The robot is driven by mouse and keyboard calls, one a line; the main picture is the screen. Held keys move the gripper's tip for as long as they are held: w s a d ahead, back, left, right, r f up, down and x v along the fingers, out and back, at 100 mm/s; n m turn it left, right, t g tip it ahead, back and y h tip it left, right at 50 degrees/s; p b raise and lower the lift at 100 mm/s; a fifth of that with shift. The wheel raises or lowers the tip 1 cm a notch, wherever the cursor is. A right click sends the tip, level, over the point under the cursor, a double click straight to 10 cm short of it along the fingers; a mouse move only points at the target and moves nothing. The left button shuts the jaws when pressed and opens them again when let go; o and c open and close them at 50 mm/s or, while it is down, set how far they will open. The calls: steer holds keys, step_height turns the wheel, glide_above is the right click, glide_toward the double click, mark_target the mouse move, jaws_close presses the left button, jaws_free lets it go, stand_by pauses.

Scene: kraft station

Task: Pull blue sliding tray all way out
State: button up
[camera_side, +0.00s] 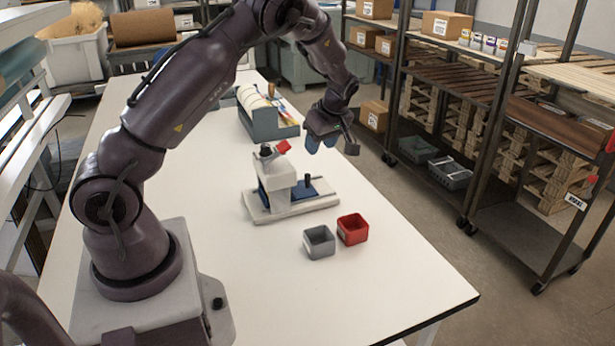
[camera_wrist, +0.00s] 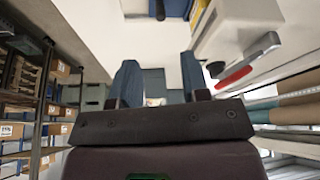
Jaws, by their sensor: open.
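The blue sliding tray (camera_side: 318,188) sits low in a white machine (camera_side: 278,177) on the table in the side view. A black upright knob (camera_side: 307,181) stands on the tray. The machine has a red-ended lever (camera_side: 283,147) on top; the white body (camera_wrist: 240,32) and red lever (camera_wrist: 233,78) also show at upper right in the wrist view. My gripper (camera_side: 321,143) hangs above and behind the tray, apart from it, with blue fingers pointing down. In the wrist view my gripper (camera_wrist: 160,78) has its fingers spread with nothing between them.
A grey bin (camera_side: 319,243) and a red bin (camera_side: 352,229) stand in front of the machine. A blue-grey rack (camera_side: 265,118) stands behind it. The table (camera_side: 250,290) is clear at the front. Shelving with boxes stands beyond the table's right edge.

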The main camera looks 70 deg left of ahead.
mark_target(308, 175)
steer(key=x, duration=1.3)
steer(key=shift+d, duration=0.1)
jaws_close()
